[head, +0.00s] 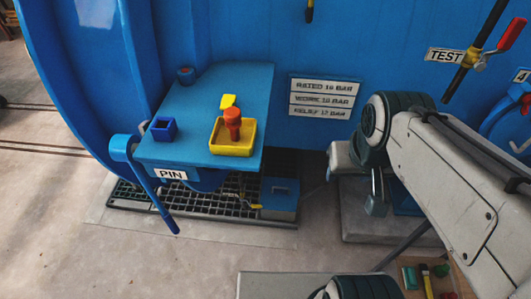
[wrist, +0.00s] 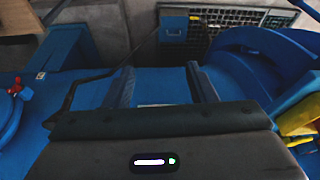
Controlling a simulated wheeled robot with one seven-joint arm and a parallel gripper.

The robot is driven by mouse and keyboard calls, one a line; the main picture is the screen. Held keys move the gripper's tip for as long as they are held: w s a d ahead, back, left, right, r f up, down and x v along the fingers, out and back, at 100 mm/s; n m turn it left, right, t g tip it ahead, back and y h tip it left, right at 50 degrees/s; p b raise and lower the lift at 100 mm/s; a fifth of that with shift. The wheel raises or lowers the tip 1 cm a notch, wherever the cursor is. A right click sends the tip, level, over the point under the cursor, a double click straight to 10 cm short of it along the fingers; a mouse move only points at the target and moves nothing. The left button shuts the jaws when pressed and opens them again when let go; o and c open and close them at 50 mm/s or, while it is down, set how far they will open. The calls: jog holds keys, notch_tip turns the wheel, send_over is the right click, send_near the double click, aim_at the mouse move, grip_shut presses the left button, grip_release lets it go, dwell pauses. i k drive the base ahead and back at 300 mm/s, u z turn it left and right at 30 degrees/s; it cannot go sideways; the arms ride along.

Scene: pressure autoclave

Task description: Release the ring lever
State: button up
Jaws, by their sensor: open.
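A blue lever (head: 152,190) hangs from a round blue hub at the left corner of the blue shelf, beside the PIN label (head: 171,174). It slants down to the right. I cannot tell whether this is the ring lever; no label names it. My gripper (head: 376,196) is well to the right of the shelf in the head view, partly hidden by my arm. In the wrist view my gripper (wrist: 163,82) has its two fingers apart with nothing visible held between them. Blue surfaces lie behind the fingers.
The blue shelf (head: 190,105) carries a yellow tray (head: 246,149) with an orange-red pin and a blue square socket (head: 164,128). A floor grating (head: 150,200) and a blue box (head: 279,197) lie below. A red-handled TEST valve (head: 510,33) is at upper right.

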aim_at(119, 146)
jog(key=u, duration=1.75)
